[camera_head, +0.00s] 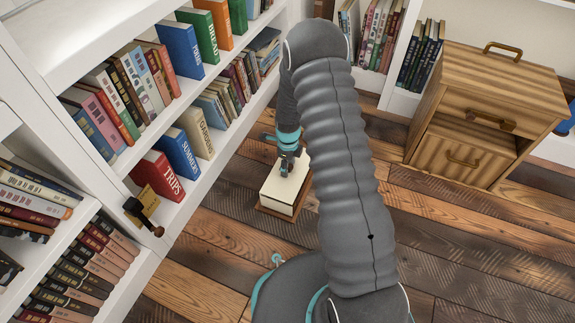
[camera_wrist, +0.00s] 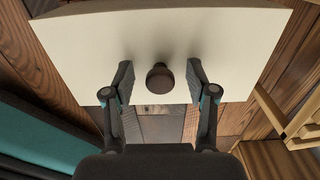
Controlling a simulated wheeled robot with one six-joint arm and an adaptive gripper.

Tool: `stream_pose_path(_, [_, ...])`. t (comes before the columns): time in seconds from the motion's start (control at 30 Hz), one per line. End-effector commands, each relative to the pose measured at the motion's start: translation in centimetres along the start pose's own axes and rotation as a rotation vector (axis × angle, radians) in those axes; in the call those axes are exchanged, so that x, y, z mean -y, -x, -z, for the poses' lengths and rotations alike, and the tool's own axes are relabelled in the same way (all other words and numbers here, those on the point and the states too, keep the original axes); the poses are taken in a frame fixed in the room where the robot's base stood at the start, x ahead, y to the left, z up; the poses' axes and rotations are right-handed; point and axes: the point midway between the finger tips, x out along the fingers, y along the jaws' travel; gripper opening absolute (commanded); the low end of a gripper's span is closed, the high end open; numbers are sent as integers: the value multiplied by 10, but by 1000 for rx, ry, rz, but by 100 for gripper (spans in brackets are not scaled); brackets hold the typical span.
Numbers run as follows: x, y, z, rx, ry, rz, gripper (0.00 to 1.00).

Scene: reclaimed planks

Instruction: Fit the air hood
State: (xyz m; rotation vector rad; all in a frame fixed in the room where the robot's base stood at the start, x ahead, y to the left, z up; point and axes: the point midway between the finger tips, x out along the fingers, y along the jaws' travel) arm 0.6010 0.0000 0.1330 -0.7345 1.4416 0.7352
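A cream box-shaped hood (camera_head: 287,187) sits on a brown wooden base (camera_head: 275,211) on the plank floor, in the middle of the head view. Its pale top (camera_wrist: 215,32) fills the upper part of the wrist view. A round dark knob (camera_wrist: 160,79) stands on this top near its lower edge. My gripper (camera_wrist: 160,82) is open, with one finger on each side of the knob and a visible gap on both sides. In the head view my gripper (camera_head: 287,163) is over the box, and its fingertips are too small to make out.
White shelves with books (camera_head: 182,50) rise on the left, with more books at the back. A small dark and brass object (camera_head: 148,205) sits at a shelf edge. A wooden cabinet (camera_head: 490,95) stands at the right. Plank floor (camera_head: 480,250) is clear at the lower right.

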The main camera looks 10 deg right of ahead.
Motion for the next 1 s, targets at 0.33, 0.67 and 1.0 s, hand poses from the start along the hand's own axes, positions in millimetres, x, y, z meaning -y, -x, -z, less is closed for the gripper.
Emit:
stream_pose_path(0.33, [1, 25, 0, 2, 0, 3, 57])
stream_pose_path(0.67, [1, 89, -1, 2, 0, 3, 57])
stream_pose_path(1.0, [1, 119, 0, 0, 0, 0, 57])
